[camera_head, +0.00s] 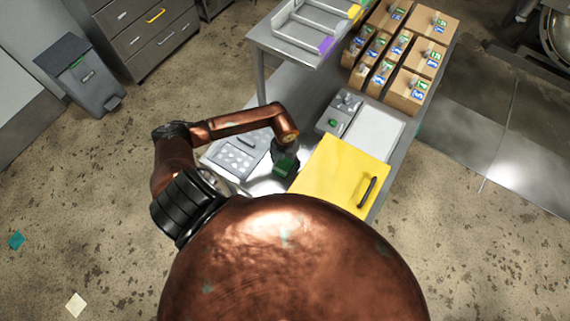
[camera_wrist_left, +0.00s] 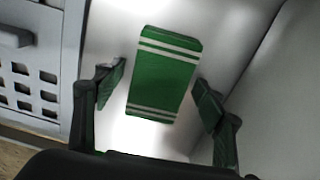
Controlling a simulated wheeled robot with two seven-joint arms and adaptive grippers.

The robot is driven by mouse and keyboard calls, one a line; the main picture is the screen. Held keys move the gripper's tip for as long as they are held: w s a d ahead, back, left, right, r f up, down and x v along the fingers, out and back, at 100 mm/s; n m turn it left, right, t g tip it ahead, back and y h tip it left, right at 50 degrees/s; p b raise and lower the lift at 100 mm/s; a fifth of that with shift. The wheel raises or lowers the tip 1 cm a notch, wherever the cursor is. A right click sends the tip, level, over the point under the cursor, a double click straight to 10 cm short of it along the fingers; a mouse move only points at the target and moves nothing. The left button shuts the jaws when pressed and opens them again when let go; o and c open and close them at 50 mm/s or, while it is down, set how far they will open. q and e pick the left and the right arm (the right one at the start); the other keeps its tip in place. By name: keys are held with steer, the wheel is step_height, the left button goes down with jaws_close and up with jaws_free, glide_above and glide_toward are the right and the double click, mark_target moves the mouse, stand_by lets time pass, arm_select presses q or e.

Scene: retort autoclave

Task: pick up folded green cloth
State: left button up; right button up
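The folded green cloth (camera_wrist_left: 165,75) with white stripes near both ends lies flat on a white surface in the left wrist view. In the head view a green patch of it (camera_head: 284,168) shows at my left gripper (camera_head: 285,158). In the left wrist view the left gripper (camera_wrist_left: 160,88) is open, with one dark finger on each side of the cloth. Gaps show between the fingers and the cloth, and nothing is gripped. I cannot tell the exact height of the fingers above the cloth. My right gripper is out of view.
A yellow panel with a black handle (camera_head: 338,172) lies right of the left gripper. A grey perforated holder (camera_head: 238,157) is on its left. A grey control box (camera_head: 338,115) stands behind. Several cardboard boxes (camera_head: 425,58) and a grey tray (camera_head: 300,38) are further back.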

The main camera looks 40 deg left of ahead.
mark_target(285, 163)
arm_select(q)
steer(key=c, duration=1)
steer(key=shift+o, duration=0.2)
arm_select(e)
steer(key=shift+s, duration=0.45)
arm_select(q)
steer(key=shift+r, duration=0.1)
step_height(285, 163, up, 10)
steer(key=b, duration=0.2)
steer(key=o, duration=0.5)
steer(key=c, duration=0.5)
steer(key=shift+s, duration=0.1)
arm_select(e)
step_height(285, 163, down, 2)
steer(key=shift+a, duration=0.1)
